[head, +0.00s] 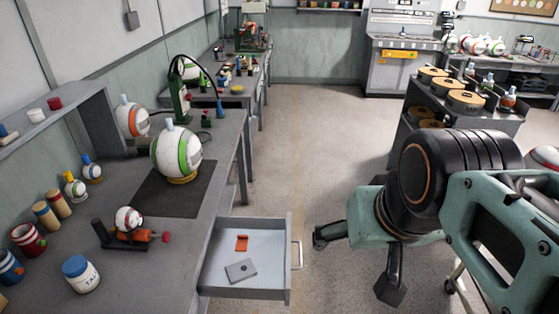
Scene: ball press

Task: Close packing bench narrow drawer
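A narrow grey drawer (283,238) stands pulled out from the bench (222,150) at the left, below the worktop. Its bar handle (299,255) is on the front panel, at the right. Inside lie a small orange piece (242,243) and a flat grey plate (241,270) with a dark spot. My gripper (357,263) is to the right of the drawer front, with its two dark fingers spread wide apart and nothing between them. In the picture the left finger is close to the handle, with a small gap. The distance in depth is hard to tell.
On the bench stand a green-and-white ball (177,154) on a dark mat, a small clamp tool (125,236), a jar (81,274) and several tins. A dark cart (468,118) with round boxes stands at the right. The floor between bench and cart is clear.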

